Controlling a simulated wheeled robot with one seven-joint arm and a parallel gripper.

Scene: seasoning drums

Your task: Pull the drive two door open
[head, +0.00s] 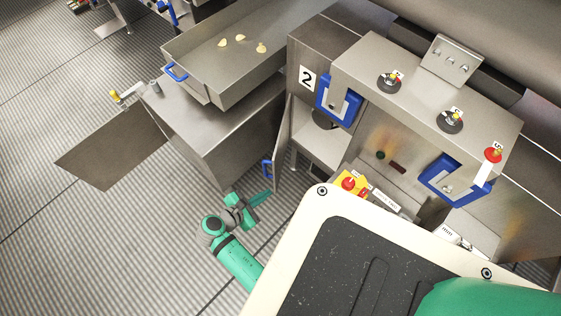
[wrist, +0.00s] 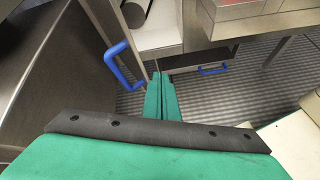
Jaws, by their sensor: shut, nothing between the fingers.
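The drive two door (head: 283,140) is a narrow metal panel below the cabinet marked 2 (head: 307,79). It stands out from the opening and shows almost edge-on, with part of the interior (head: 325,140) visible to its right. Its blue handle (head: 267,169) is on the left face, near the lower end in the head view. My gripper (head: 268,195) is shut and empty, just below the handle in the head view. In the wrist view the handle (wrist: 124,66) is to the left of the closed green fingertips (wrist: 160,77), with a visible gap.
A metal cabinet (head: 215,125) with a tray (head: 225,65) stands to the left, its side close to the door. A lower blue handle (wrist: 213,70) shows farther back in the wrist view. Open grated floor (head: 130,240) lies left of my arm.

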